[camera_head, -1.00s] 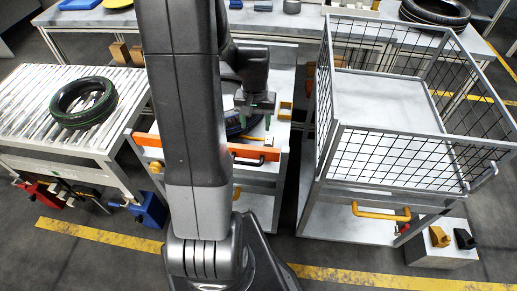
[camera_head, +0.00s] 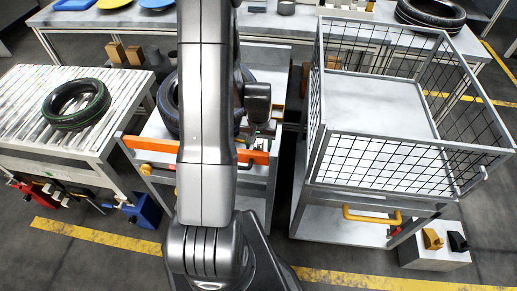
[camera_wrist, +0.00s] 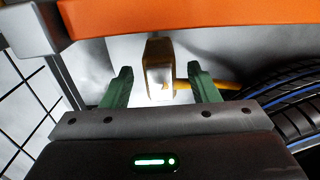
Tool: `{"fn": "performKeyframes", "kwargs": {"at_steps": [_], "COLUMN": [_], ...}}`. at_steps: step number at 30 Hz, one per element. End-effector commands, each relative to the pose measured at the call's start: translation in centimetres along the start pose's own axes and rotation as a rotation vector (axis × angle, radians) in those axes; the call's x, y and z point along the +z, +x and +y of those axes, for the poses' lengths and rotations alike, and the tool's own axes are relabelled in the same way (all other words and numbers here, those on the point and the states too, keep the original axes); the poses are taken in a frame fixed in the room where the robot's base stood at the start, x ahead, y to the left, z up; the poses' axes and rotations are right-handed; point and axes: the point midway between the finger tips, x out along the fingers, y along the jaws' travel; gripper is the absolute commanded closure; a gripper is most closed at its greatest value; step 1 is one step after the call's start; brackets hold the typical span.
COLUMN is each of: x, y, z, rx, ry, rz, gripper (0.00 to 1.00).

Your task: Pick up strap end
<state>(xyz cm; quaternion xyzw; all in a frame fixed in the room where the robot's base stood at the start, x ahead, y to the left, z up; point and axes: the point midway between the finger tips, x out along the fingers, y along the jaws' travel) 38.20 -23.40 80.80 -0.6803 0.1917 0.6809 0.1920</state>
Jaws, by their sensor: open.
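In the wrist view the strap end, a yellow-framed block with a pale face (camera_wrist: 151,65), lies on the white cart top. A yellow strap (camera_wrist: 217,84) runs from it to the right toward a tyre. My gripper (camera_wrist: 160,70) has two green fingers spread apart, one to each side of the block in the picture. I see no contact, and the height of the fingers above the block cannot be told. In the head view a small yellow part (camera_head: 279,111) shows at the cart's right side. My arm hides much of the cart there.
A blue-striped tyre (camera_wrist: 292,100) lies beside the strap; it shows partly in the head view (camera_head: 168,104). An orange bar (camera_wrist: 190,14) crosses the cart edge. A wire cage cart (camera_head: 318,170) stands close on the right. A roller table (camera_head: 35,142) with another tyre is at left.

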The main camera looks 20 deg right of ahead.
Motion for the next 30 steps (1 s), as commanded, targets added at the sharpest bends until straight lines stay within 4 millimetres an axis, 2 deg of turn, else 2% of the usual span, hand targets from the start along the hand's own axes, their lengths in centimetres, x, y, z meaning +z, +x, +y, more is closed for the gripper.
{"fn": "performKeyframes", "kwargs": {"at_steps": [4, 12, 14, 20, 30], "x": [0.02, 0.00, 0.00, 0.00, -0.02], "y": [0.99, 1.17, 1.16, 1.15, 0.92], "z": [-0.02, -0.02, -0.02, -0.02, -0.02], "rx": [0.000, 0.000, 0.000, 0.000, 0.000], "ry": [0.000, 0.000, 0.000, 0.000, 0.000], "rz": [0.000, 0.001, 0.001, 0.001, 0.002], "gripper": [0.45, 0.45, 0.55, 0.95, 0.96]}}
